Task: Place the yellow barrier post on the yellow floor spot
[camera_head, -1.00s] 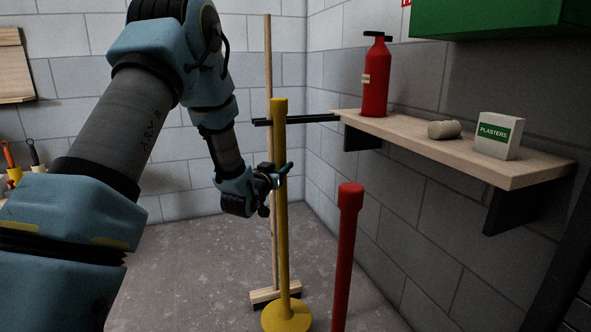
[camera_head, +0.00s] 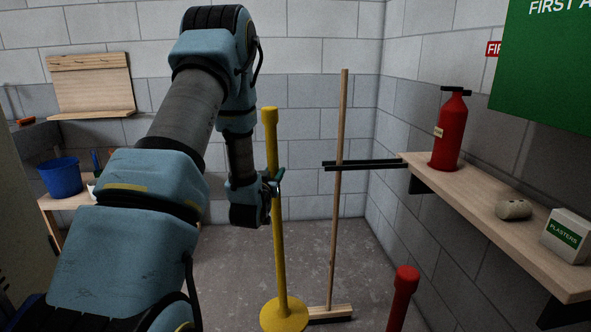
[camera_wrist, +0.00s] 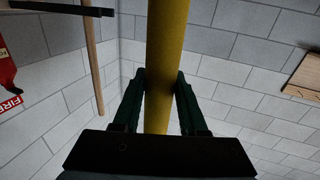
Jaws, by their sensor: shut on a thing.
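The yellow barrier post (camera_head: 276,230) has a round yellow base and stands close to upright in the head view. My gripper (camera_head: 276,183) is shut on its pole, a little above mid-height. In the wrist view the yellow pole (camera_wrist: 166,50) runs between the two dark fingers of my gripper (camera_wrist: 160,85), which touch it on both sides. I cannot tell whether the base rests on the floor or hangs just above it. The yellow floor spot is not visible in either view.
A broom (camera_head: 338,200) leans in a black wall bracket (camera_head: 370,164), right of the post. A red post (camera_head: 402,300) stands at the front right. A shelf (camera_head: 520,235) holds a fire extinguisher (camera_head: 449,135) and a plasters box (camera_head: 567,236). A blue bucket (camera_head: 61,178) is at left.

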